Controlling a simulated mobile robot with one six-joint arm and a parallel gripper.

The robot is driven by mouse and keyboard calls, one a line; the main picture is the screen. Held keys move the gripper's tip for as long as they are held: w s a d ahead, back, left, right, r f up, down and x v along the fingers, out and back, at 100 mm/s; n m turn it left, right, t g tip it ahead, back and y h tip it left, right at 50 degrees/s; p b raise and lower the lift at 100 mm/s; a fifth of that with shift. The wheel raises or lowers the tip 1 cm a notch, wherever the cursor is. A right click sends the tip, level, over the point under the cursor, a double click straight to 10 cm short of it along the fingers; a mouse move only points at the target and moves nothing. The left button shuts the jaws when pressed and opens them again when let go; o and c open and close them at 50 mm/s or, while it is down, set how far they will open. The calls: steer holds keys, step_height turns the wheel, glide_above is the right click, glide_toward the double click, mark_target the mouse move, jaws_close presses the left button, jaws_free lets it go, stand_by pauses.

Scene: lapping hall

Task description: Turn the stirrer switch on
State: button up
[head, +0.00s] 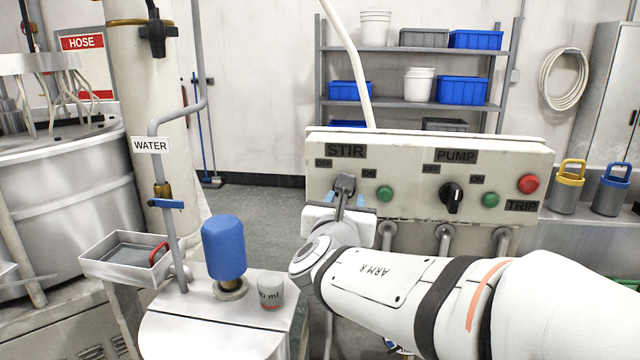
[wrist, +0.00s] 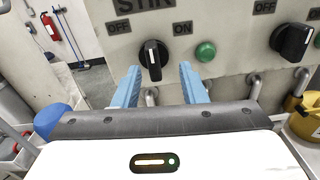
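The stirrer switch (wrist: 153,60) is a black rotary knob with a white mark, under the STIR label between OFF and ON. In the wrist view its handle stands close to upright, its top leaning slightly left. My gripper (wrist: 158,72) is open, with one blue finger on each side of the knob and a gap on both sides. I cannot tell how far the fingertips are from the panel. In the head view my gripper (head: 346,192) is in front of the STIR side of the control panel (head: 420,212) and hides most of the knob.
A green button or lamp (head: 385,194) is just right of the stirrer switch. The PUMP knob (head: 451,197), another green one (head: 490,200) and a red TRIP button (head: 529,184) are farther right. A blue-capped unit (head: 223,248) and a beaker (head: 270,291) stand left of my arm.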

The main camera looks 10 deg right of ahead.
steer(key=shift+n, duration=0.5)
steer(key=x, duration=0.5)
steer(key=a+p+x, duration=0.1)
steer(key=x, duration=0.1)
steer(key=shift+w+r, duration=0.3)
steer(key=shift+w, duration=0.3)
